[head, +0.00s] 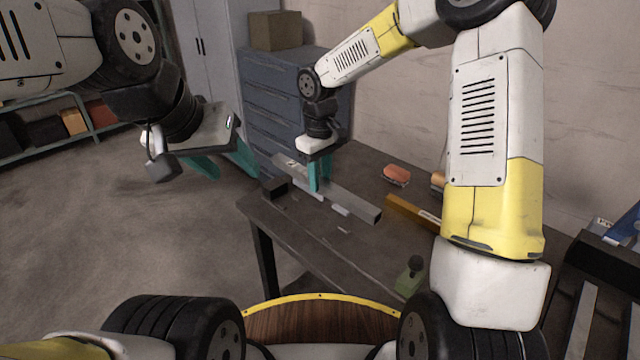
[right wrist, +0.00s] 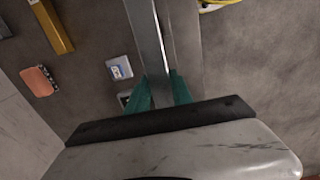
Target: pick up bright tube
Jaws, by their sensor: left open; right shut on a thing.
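The bright tube (head: 292,172) is a long, pale metal bar near the far left edge of the workbench. In the right wrist view the bright tube (right wrist: 147,38) runs between the teal fingers of my right gripper (right wrist: 161,92), which is shut on it. My right gripper (head: 319,186) hides part of the tube in the head view. I cannot tell whether the tube touches the bench. A duller grey tube (head: 357,204) lies close beside it. My left gripper (head: 222,168) is open and empty, left of the bench and away from the tubes.
The workbench (head: 300,228) also holds an orange brush-like item (head: 397,174), a yellow-orange bar (head: 402,209), a dark block (head: 274,187), a small white piece (right wrist: 119,67) and a green item (head: 410,276). A blue drawer cabinet (head: 283,95) stands behind. Open floor lies to the left.

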